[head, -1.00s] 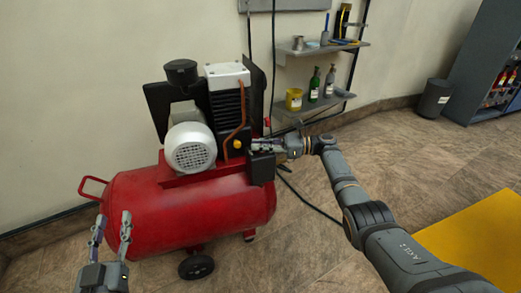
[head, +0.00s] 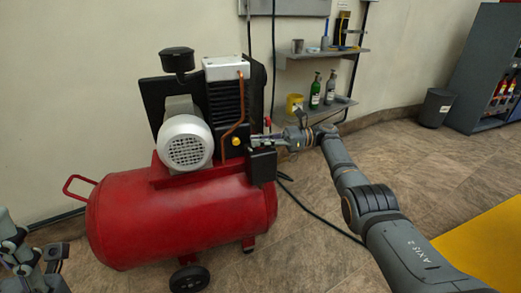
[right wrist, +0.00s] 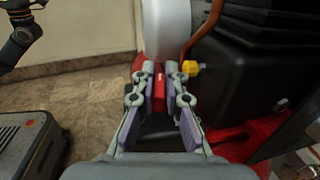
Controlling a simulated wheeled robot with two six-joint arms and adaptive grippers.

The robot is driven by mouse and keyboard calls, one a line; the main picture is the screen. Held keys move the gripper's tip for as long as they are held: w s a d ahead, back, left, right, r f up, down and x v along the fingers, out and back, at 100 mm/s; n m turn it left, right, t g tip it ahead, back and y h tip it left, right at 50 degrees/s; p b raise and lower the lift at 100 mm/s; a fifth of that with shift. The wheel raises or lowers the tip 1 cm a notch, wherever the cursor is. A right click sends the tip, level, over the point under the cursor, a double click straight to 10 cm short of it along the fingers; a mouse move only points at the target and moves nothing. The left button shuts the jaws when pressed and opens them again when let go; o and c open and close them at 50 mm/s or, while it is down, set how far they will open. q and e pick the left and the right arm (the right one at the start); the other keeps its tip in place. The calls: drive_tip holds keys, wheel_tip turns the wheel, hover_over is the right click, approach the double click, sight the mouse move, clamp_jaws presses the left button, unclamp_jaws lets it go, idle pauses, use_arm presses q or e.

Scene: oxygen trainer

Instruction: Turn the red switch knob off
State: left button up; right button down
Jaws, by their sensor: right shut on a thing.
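The red compressor (head: 190,220) stands on the floor by the wall. My right gripper (head: 258,140) reaches the black switch box (head: 262,165) at the compressor's right end. In the right wrist view my right gripper (right wrist: 160,75) is shut on the small red switch knob (right wrist: 159,84), with one finger on each side of it. The knob is hidden behind the gripper in the head view. My left gripper (head: 45,262) is at the lower left of the head view, apart from the compressor, and its fingers are hard to make out.
A yellow knob (head: 236,142) and a copper pipe (head: 236,128) are close to the right gripper. A wall shelf (head: 318,104) holds bottles and a yellow tin behind it. A black hose (head: 320,212) runs over the floor. A bin (head: 435,107) stands at the right.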

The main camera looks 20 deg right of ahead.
drive_tip(key=shift+w+d+b, duration=0.1)
drive_tip(key=shift+w+b, duration=0.05)
drive_tip(key=shift+b, duration=0.7)
drive_tip(key=shift+r+n+g+b, duration=0.15)
drive_tip(key=shift+n+g+b, duration=0.35)
drive_tip(key=shift+b, duration=1)
drive_tip(key=c, duration=1.4)
unclamp_jaws()
drive_tip(key=shift+s, duration=0.2)
wheel_tip(320, 180, up, 10)
